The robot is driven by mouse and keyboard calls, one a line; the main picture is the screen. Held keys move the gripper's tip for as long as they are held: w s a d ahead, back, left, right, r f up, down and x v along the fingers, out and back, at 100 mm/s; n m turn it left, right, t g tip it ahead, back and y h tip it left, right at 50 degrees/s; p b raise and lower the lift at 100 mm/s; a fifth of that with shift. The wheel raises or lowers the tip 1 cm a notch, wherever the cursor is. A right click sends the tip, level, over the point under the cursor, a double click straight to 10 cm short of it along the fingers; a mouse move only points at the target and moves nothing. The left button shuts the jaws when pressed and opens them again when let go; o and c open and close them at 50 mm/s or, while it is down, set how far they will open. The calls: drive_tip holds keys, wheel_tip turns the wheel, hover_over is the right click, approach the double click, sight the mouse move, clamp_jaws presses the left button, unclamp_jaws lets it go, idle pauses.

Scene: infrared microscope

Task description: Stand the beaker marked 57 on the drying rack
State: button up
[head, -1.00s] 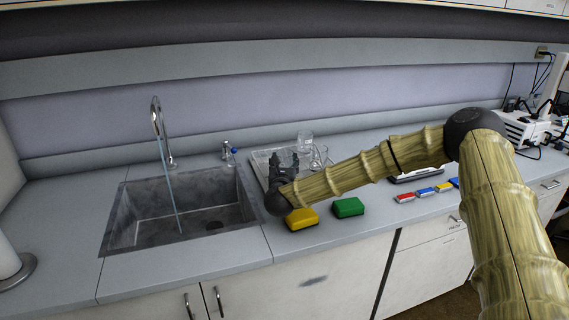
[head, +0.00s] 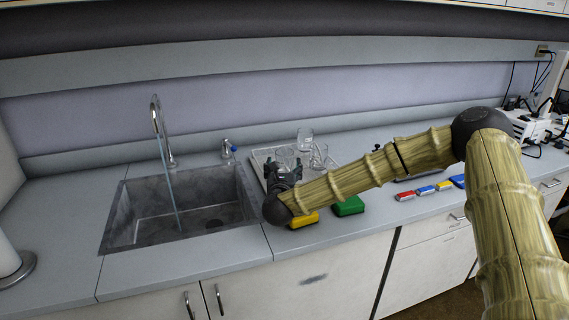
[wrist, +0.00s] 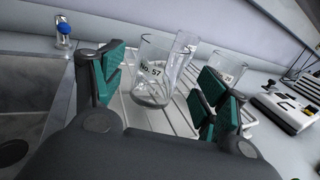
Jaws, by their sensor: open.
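The beaker marked 57 (wrist: 152,80) is clear glass and stands close to upright between my gripper's fingers in the wrist view. Its base appears to rest on the white slatted drying rack (wrist: 180,122). My gripper (wrist: 160,85) is open, with green-padded fingers on both sides of the beaker and a visible gap to each. In the head view my gripper (head: 283,162) is at the left part of the rack (head: 258,157), beside the sink. The gripper body hides the near part of the rack.
Other clear glassware stands behind and to the right, including a second labelled beaker (wrist: 228,70) and a glass (head: 305,140). The sink (head: 180,212) is to the left, with a blue-topped tap (head: 229,148) behind. Yellow (head: 304,219) and green (head: 348,205) sponges lie in front.

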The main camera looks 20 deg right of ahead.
drive_tip(key=v, duration=0.7)
drive_tip(key=shift+s, duration=0.35)
drive_tip(key=shift+a+r, duration=0.1)
idle(0.7)
